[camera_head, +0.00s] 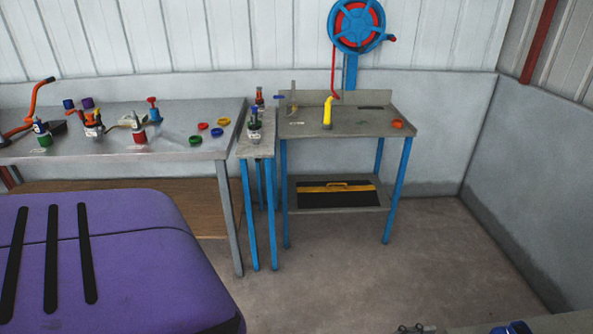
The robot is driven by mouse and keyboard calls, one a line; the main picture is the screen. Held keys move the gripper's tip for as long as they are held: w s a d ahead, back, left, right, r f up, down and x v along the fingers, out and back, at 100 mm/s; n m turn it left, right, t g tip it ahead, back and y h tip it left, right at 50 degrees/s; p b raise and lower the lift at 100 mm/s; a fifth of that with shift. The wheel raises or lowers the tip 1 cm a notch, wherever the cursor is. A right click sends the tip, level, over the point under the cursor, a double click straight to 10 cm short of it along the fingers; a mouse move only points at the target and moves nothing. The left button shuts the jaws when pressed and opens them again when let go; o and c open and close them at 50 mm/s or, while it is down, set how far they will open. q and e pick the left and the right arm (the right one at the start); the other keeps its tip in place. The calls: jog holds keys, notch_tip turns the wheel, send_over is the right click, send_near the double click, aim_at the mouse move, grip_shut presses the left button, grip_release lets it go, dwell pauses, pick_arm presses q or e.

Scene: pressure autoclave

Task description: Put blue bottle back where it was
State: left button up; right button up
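I cannot tell for sure which item is the blue bottle. On the grey table at left, a small blue-topped item (68,104) stands at the back beside a purple-topped one (87,103). A red-topped item with a blue lower part (154,113) stands farther right on that table. A blue object (512,328) is cut off by the bottom edge at right. Neither gripper can be made out. Small dark metal parts (415,329) show at the bottom edge, too cut off to identify.
The grey table (185,150) also holds several coloured bottles and rings. A narrow blue-legged stand (256,150) bears bottles. A workbench (350,121) holds a yellow item and orange ring. A blue reel (356,25) hangs above. A purple body (140,260) fills the lower left. Floor (340,280) is clear.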

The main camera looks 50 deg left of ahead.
pick_arm(q)
jog(key=s+a+f+n+g+y, duration=0.1)
jog(key=s+a+f+g+y, duration=0.1)
jog(key=s+f, duration=0.4)
jog(key=s+a+f+n+g+y, duration=0.2)
jog(key=s+a+f+y, duration=0.2)
jog(key=s, duration=0.9)
jog(key=s+a+f+n+g+y, duration=0.2)
jog(key=s+a+f, duration=0.4)
jog(key=s+f, duration=0.4)
jog(key=shift+s+g+y, duration=0.3)
jog(key=shift+g+y, duration=0.1)
jog(key=shift+g, duration=0.1)
jog(key=shift+w+f, duration=0.1)
